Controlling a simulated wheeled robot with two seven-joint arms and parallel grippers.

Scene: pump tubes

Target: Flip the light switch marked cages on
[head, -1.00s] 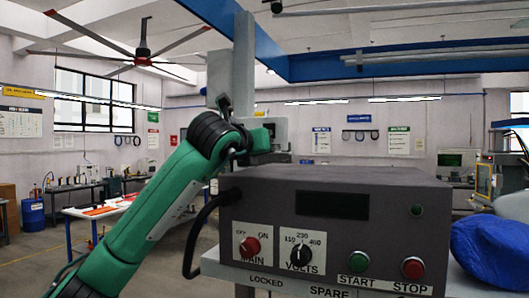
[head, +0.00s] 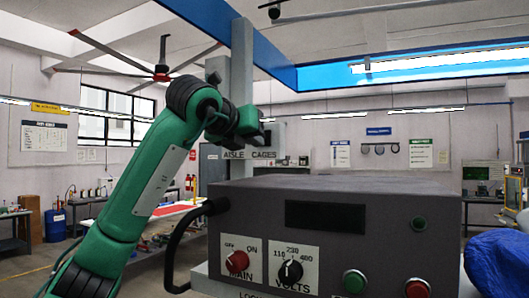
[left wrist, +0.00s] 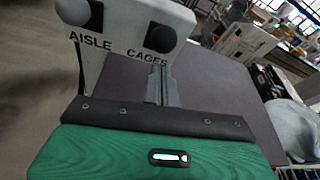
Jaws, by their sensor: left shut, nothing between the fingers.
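The grey switch panel (left wrist: 125,38) marked AISLE and CAGES shows at the top of the left wrist view. A round dark switch (left wrist: 160,38) sits above the word CAGES, and another dark switch (left wrist: 80,10) sits above AISLE. Whether either is on or off I cannot tell. In the head view the labels show on the panel (head: 248,155), with the switches mostly hidden by my left gripper (head: 262,132). My left gripper (left wrist: 158,85) is shut and empty, its tips just below the CAGES label; contact cannot be told. My right gripper is out of view.
A dark control box (head: 330,195) with a red MAIN knob (head: 237,262), a VOLTS knob (head: 291,272) and green and red buttons stands in front of the panel. A blue cloth-like bundle (head: 497,262) lies at right.

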